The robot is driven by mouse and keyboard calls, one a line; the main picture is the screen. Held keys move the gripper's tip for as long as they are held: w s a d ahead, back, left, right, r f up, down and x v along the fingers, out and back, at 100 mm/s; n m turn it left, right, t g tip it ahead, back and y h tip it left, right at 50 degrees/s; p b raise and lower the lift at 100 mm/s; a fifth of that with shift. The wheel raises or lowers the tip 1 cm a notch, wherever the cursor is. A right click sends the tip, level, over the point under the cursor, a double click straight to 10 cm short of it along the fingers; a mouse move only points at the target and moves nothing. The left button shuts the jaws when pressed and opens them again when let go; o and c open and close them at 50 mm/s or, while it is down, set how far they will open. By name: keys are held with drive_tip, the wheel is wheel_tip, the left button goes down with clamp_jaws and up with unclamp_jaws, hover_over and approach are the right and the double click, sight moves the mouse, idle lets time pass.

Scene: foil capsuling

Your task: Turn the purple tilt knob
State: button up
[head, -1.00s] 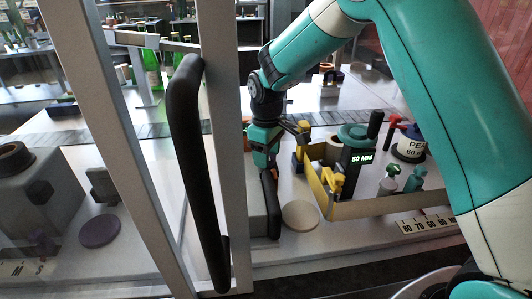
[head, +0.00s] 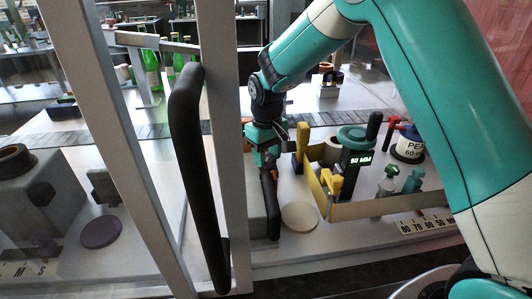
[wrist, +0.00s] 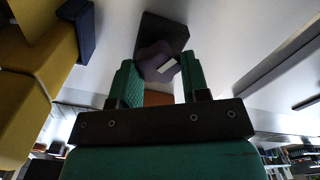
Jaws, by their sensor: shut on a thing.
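The purple tilt knob (wrist: 158,62) shows in the wrist view with a white mark on its face, in front of a dark square block. My gripper (wrist: 160,82) has its two green fingers on either side of the knob and is shut on it. In the head view my gripper (head: 264,153) is low beside the white door post, above the black handle on a grey housing. The knob is mostly hidden there by the fingers.
A yellow post (head: 302,143) and a yellow-walled tray (head: 375,207) stand close right of my gripper. A cream disc (head: 300,216) lies in front. The door frame with its black handle (head: 186,150) is close on the left.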

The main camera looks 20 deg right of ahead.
sight(268, 156)
drive_tip(key=m, duration=0.6)
drive_tip(key=shift+w+d+r+m+p, duration=0.1)
drive_tip(key=shift+m+p, duration=0.25)
drive_tip(key=shift+m, duration=0.05)
idle(0.4)
drive_tip(key=o, duration=0.9)
wheel_tip(268, 156, up, 17)
drive_tip(key=shift+r+b, duration=0.2)
drive_tip(key=shift+b, duration=0.9)
drive_tip(key=s+a+f+n+y, duration=0.1)
drive_tip(key=s+n, duration=0.2)
drive_tip(key=s, duration=0.7)
drive_tip(key=s+a+f+n+y, duration=0.1)
drive_tip(key=s+n, duration=0.3)
drive_tip(key=s, duration=0.6)
drive_tip(key=s+a+f+n+y, duration=0.2)
drive_tip(key=s+a+n, duration=0.1)
drive_tip(key=s, duration=0.7)
drive_tip(key=shift+s+f, duration=0.15)
drive_tip(key=shift+s, duration=0.2)
